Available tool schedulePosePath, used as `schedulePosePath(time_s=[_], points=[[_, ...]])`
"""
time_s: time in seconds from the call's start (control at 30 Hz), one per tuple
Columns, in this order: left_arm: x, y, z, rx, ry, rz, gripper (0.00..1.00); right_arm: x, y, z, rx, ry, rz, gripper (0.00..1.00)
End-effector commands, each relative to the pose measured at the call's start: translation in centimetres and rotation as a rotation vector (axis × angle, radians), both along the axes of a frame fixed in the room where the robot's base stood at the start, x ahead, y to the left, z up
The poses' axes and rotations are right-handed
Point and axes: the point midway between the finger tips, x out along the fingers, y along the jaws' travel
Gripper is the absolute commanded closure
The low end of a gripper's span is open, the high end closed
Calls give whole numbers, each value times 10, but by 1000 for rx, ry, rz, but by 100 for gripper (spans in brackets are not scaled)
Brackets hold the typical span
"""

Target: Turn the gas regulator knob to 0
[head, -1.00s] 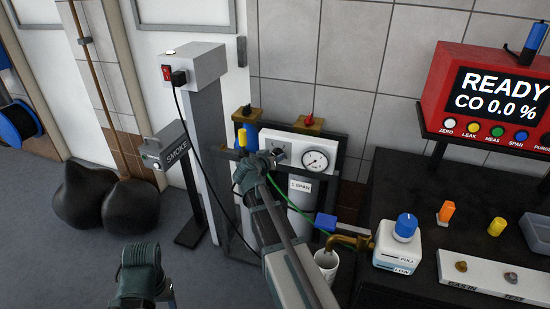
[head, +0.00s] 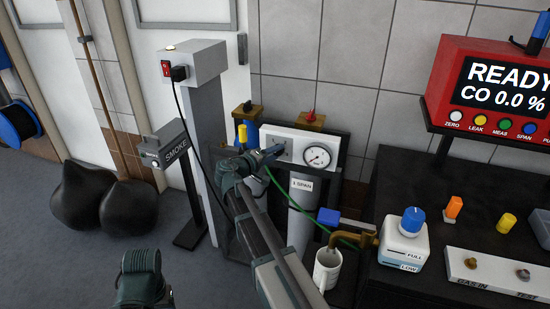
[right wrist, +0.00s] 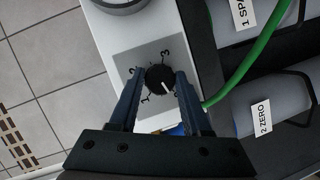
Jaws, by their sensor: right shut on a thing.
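The gas regulator panel is a white box (head: 328,143) with a round gauge (head: 317,155), mounted over the cylinders. In the right wrist view, the black regulator knob (right wrist: 160,79) sits on a grey dial plate (right wrist: 150,53) marked 1, 2 and 3. I cannot make out a 0 there. The knob's white pointer line slants toward the lower right of that picture. My right gripper (right wrist: 160,76) is shut on the knob, one finger on each side. In the head view, this gripper (head: 274,153) reaches the panel left of the gauge. Only part of my left arm shows at the bottom left.
A green hose (head: 280,190) runs from the regulator toward the bench. A black bench (head: 430,185) at the right carries a white box with a blue knob (head: 412,220) and a red analyser (head: 480,55). A white cup (head: 327,272) stands near its edge. A grey post (head: 202,130) stands left.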

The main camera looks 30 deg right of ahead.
Motion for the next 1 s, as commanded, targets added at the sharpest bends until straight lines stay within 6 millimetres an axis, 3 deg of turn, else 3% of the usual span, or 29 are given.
schedulePosePath(time_s=[0.4,1.0], points=[[0,0,-20,0,0,0,33,0,1,-3,-143,174,0,100],[0,0,-23,0,0,0,33,0,1,-2,-178,216,1,100]])
